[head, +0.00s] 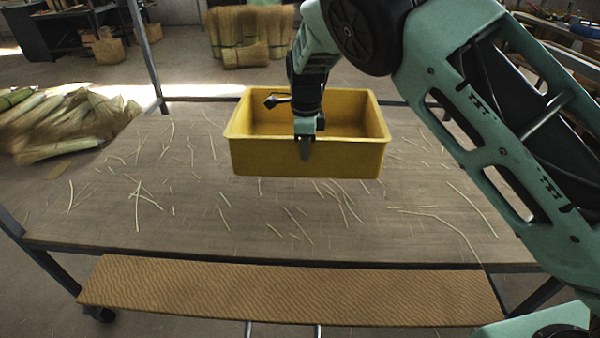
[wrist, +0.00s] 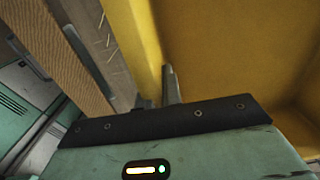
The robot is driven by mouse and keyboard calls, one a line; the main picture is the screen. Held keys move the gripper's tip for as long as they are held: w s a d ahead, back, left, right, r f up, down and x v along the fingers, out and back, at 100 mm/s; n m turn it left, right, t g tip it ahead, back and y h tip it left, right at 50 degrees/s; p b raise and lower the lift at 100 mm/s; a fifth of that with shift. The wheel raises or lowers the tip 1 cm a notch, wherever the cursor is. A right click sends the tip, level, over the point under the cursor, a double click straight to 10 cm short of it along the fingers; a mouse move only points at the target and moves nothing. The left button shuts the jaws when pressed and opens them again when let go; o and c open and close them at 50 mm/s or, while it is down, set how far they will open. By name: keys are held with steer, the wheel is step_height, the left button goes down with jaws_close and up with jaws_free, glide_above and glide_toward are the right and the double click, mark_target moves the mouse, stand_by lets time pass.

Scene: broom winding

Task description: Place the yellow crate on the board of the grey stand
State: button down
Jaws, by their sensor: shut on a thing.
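The yellow crate (head: 270,158) is upright and looks empty, over the middle of the worktable in the head view. My gripper (head: 305,146) is shut on the crate's near wall, one finger outside it. In the wrist view my fingers (wrist: 169,85) straddle the yellow wall (wrist: 137,35). Whether the crate's base touches the table or hangs just above it is unclear. The tan, ribbed board (head: 290,290) lies along the table's near edge, with nothing on it. Two thin grey legs of the stand (head: 318,330) show below it.
The worktable (head: 120,215) is strewn with thin pale straws (head: 465,210). A dark metal post (head: 145,55) rises at its back left. Bundles of straw (head: 50,120) lie on the left, and more bundles (head: 245,35) stand behind. My arm covers the right side.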

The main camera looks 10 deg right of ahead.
mark_target(305, 175)
step_height(305, 175, down, 9)
steer(key=shift+f+b, duration=0.2)
steer(key=shift+b, duration=0.3)
steer(key=c, duration=2)
jaws_free()
steer(key=shift+f, duration=0.15)
steer(key=o, duration=0.4)
steer(key=shift+o, duration=0.2)
